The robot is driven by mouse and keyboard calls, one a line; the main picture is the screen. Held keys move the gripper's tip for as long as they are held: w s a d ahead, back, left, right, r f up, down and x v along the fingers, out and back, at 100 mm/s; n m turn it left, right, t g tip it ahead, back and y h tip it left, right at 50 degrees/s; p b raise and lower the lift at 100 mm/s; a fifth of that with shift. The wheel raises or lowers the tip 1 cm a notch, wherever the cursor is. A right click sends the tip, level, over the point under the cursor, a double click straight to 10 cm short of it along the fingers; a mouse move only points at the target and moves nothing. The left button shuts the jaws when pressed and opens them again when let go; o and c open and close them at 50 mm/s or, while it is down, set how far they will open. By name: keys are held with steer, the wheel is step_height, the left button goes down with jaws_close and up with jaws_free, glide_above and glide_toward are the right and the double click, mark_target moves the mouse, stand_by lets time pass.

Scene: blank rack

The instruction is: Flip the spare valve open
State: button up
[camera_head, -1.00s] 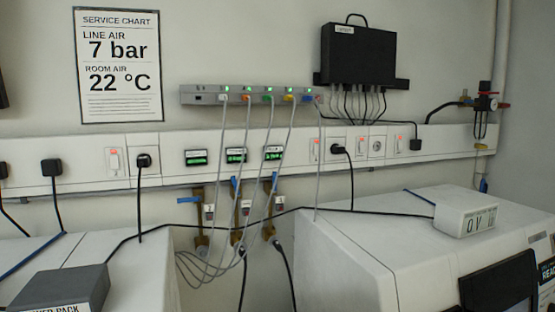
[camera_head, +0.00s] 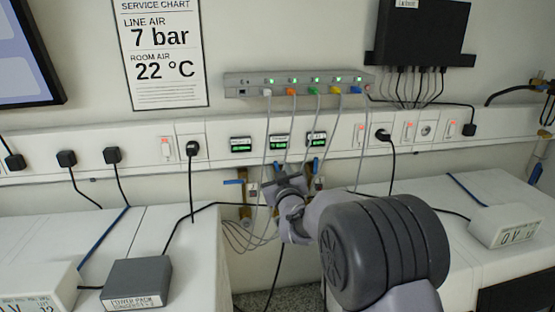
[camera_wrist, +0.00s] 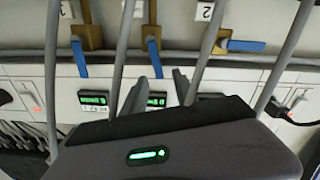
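Three brass valves with blue levers hang below the wall trunking. The left valve (camera_head: 245,208) has its lever (camera_head: 233,182) sideways; this lever also shows at the right of the wrist view (camera_wrist: 247,46). The middle lever (camera_wrist: 155,58) and the other upright lever (camera_wrist: 79,58) are in line with their pipes. I cannot read which valve is the spare. My gripper (camera_head: 287,182) is in front of the middle valve and hides much of it. In the wrist view my gripper (camera_wrist: 156,88) has its fingers apart, empty, with the middle lever just beyond them.
Small green displays (camera_head: 241,145) sit above the valves. White cabinets stand on both sides, with a dark power pack (camera_head: 138,283) on the left one.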

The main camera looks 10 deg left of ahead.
mark_target(277, 170)
steer(key=shift+x, duration=1.45)
steer(key=shift+c, duration=0.2)
jaws_close()
steer(key=shift+d+f, duration=0.1)
